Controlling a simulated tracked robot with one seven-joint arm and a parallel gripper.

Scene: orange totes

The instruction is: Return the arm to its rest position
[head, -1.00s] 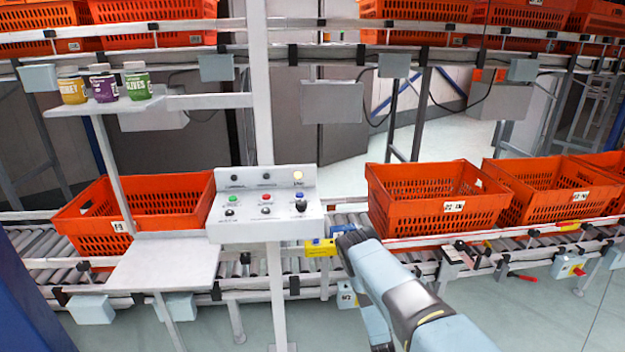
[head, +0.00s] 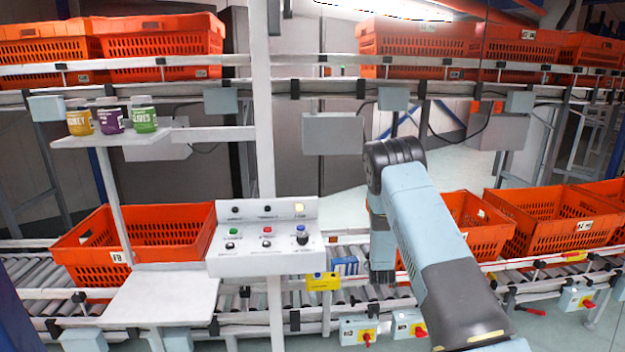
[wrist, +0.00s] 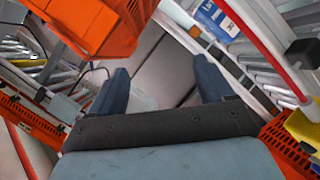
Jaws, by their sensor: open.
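My arm (head: 435,240), light blue and dark grey, reaches up from the lower right in the head view and bends down at a dark joint. Its end hangs in front of the conveyor, partly across an orange tote. In the wrist view my gripper (wrist: 162,88) has its two blue fingers spread apart, with nothing between them but the grey background beyond. A small blue and white box (head: 346,266) lies on the rollers just left of the arm's end, apart from it as seen here. It also shows in the wrist view (wrist: 216,18).
A control panel (head: 265,250) with buttons stands left of the arm, beside a white post (head: 264,120). A shelf (head: 115,137) holds three jars. Orange totes sit on the roller conveyor (head: 345,292) and the upper rack. A red and white rail (wrist: 262,50) crosses the wrist view's right side.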

